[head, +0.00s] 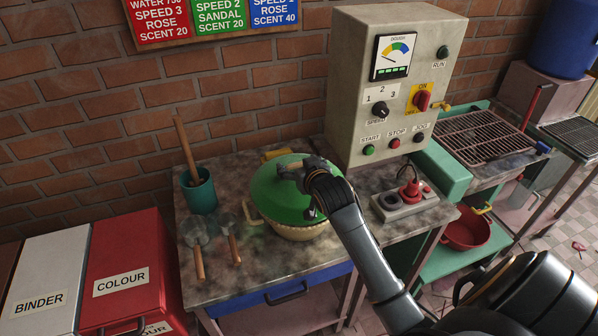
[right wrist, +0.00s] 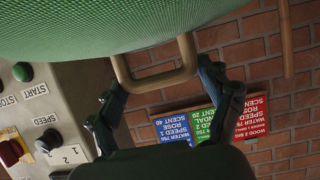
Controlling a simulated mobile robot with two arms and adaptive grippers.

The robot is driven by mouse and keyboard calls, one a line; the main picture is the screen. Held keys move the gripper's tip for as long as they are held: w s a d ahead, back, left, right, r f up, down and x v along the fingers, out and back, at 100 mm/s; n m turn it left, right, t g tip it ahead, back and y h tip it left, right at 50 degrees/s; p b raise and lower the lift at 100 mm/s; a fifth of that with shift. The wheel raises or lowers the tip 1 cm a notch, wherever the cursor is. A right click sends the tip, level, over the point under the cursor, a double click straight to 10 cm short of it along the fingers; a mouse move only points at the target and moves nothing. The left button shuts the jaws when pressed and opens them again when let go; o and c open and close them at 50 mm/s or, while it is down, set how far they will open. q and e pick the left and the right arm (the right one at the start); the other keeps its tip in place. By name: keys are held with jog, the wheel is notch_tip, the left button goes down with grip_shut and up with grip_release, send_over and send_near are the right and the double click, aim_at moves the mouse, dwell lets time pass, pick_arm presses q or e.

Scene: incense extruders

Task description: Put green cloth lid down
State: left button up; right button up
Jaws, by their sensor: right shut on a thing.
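The green cloth lid (head: 275,196) is over a cream pot (head: 292,231) on the worktop in the head view. The pot's near rim and side show below the lid's edge; I cannot tell whether the lid touches the rim. My right gripper (head: 303,174) is at the top of the lid, shut on its handle. In the right wrist view, the woven green lid (right wrist: 130,25) fills the top and its pale loop handle (right wrist: 157,79) is between the fingers of my right gripper (right wrist: 163,78). My left gripper is not in view.
A green cup with a wooden stick (head: 201,192) and two scoops (head: 195,236) are left of the pot. A control box (head: 392,85) stands behind right, with a grey socket block (head: 404,206) before it. Red COLOUR (head: 122,258) and white BINDER (head: 45,270) bins are at left.

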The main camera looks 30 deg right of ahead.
jog(key=shift+w+d+f, duration=0.25)
jog(key=shift+w+f, duration=0.05)
jog(key=shift+f, duration=0.15)
jog(key=shift+w+d+f, duration=0.25)
jog(key=shift+f, duration=0.15)
notch_tip(320, 180, down, 2)
jog(key=shift+f+p, duration=0.15)
jog(key=shift+p, duration=0.5)
jog(key=shift+f, duration=0.45)
jog(key=shift+f, duration=0.1)
jog(key=o, duration=1.5)
